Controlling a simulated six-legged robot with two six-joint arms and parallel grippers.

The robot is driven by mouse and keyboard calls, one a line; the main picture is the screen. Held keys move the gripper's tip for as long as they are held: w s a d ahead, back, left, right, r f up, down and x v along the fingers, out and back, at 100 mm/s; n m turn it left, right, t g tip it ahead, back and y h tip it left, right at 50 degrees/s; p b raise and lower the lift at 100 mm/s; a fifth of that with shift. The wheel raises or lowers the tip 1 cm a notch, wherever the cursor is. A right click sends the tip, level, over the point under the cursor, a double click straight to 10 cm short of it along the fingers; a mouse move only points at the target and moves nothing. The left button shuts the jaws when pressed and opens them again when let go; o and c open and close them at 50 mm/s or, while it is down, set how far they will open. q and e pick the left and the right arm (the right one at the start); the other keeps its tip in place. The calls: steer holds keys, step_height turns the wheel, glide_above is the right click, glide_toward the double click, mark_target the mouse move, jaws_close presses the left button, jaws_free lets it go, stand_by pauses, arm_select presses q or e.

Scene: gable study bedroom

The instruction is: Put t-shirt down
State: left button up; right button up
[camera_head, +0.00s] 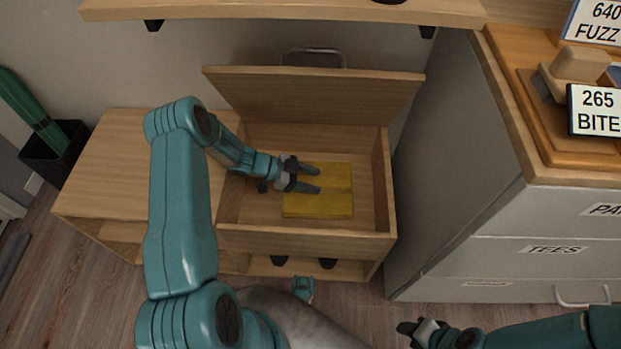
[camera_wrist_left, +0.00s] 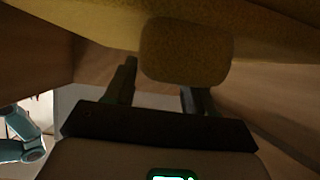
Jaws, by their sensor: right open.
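The yellow t-shirt (camera_head: 318,206) is a flat folded piece inside the open wooden box (camera_head: 306,242). In the left wrist view, yellow cloth (camera_wrist_left: 185,50) with a rounded raised part fills the area at the fingertips. My left gripper (camera_head: 312,179) reaches into the box from the left. Its two dark fingers are apart at the t-shirt, with yellow between and beside them. I cannot tell whether they press on the cloth, and one fingertip is hidden in the wrist view. My right gripper (camera_head: 408,333) is open at the bottom right, outside the box and away from the t-shirt.
The box lid (camera_head: 318,92) stands raised at the back. A wooden shelf (camera_head: 280,10) spans above. A grey drawer cabinet (camera_head: 520,240) stands close on the right. A wooden top (camera_head: 120,160) is bare on the left, near a dark bin (camera_head: 55,155).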

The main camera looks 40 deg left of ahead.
arm_select(q)
steer(key=o, duration=0.3)
steer(key=shift+r, duration=0.1)
steer(key=shift+r+p, duration=0.3)
steer(key=shift+p, duration=0.05)
steer(key=shift+r+p, duration=0.65)
steer(key=shift+r, duration=0.05)
steer(key=v, duration=0.4)
steer(key=p+v, duration=0.1)
steer(key=v, duration=0.2)
steer(key=shift+s+a+f, duration=0.15)
steer(key=shift+a+f, duration=0.1)
steer(key=shift+f, duration=0.1)
steer(key=shift+s+d, duration=0.1)
